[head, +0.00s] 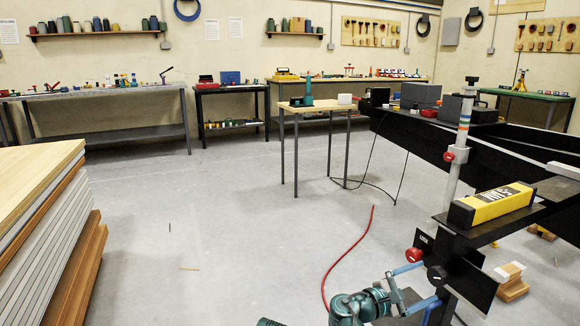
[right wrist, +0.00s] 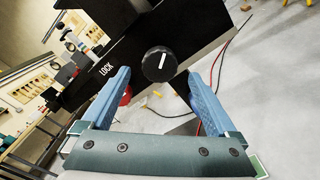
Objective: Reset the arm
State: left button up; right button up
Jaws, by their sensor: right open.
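My right gripper (head: 431,282) is open at the lower right of the head view, with its two blue fingers by the black chassis post. In the right wrist view the fingers (right wrist: 159,76) stand apart. A black round knob (right wrist: 158,64) with a white mark shows between and just beyond the fingertips. Nothing is seen gripped; I cannot tell whether a finger touches the knob. The black plate (right wrist: 82,84) beside the knob reads LOCK. A red knob (head: 413,255) sits on the post; it is partly hidden behind a finger in the right wrist view (right wrist: 126,97). My left gripper is not in view.
A yellow and black box (head: 491,205) lies on the chassis above my gripper. A red cable (head: 343,262) runs along the floor. A stack of boards (head: 45,235) stands at left. A small wooden table (head: 316,107) stands behind. The middle floor is mostly clear.

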aim_at(434, 278)
jog(key=x, duration=0.5)
jog(key=shift+d, duration=0.15)
jog(key=shift+a+n, duration=0.2)
jog(key=shift+n, duration=0.8)
jog(key=n, duration=0.5)
jog(key=shift+s+a+n, duration=0.1)
jog(key=shift+n, duration=0.4)
jog(key=shift+v, duration=0.75)
jog(key=shift+f, duration=0.1)
